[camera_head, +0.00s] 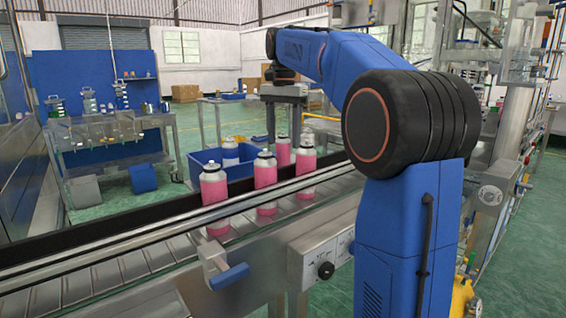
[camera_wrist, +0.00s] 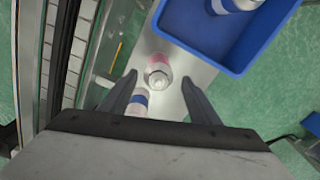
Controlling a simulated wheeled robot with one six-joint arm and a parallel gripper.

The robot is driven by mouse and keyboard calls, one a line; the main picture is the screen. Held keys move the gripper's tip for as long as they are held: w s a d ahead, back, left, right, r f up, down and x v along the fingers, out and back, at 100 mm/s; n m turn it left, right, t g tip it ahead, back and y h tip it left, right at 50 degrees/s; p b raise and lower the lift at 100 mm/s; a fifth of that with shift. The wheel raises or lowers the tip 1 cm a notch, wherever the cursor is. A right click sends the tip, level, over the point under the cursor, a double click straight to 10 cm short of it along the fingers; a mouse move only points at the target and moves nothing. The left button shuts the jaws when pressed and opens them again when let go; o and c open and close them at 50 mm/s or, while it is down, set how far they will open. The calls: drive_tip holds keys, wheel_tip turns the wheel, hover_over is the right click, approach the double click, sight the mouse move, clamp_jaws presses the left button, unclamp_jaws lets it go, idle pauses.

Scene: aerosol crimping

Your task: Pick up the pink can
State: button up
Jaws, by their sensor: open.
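In the wrist view a pink-and-white can (camera_wrist: 157,68) stands upright between and just beyond my open fingertips (camera_wrist: 160,80), seen from above. A white can with a blue band (camera_wrist: 138,102) is close to it, near the left finger and partly hidden by my gripper. In the head view a pink can (camera_head: 283,151) stands behind the conveyor, below the end of my arm. Three more pink cans with white tops stand on the conveyor: left (camera_head: 214,200), middle (camera_head: 265,183) and right (camera_head: 306,166). My gripper is open and empty.
A blue bin (camera_head: 202,157) holding a blue-and-white can (camera_head: 230,152) sits behind the conveyor. It also shows at the wrist view's upper right (camera_wrist: 240,67). The conveyor (camera_head: 110,268) with its rails runs along the near side. A metal bench (camera_head: 120,130) stands at left.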

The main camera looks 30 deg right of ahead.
sight(283, 157)
drive_tip(key=shift+s+a+f, duration=0.1)
drive_tip(key=shift+s+f, duration=0.05)
drive_tip(key=shift+f, duration=1.45)
drive_tip(key=shift+s+a+f, duration=0.1)
drive_tip(key=shift+s+f, duration=0.05)
drive_tip(key=shift+f, duration=1.45)
drive_tip(key=c, duration=1.1)
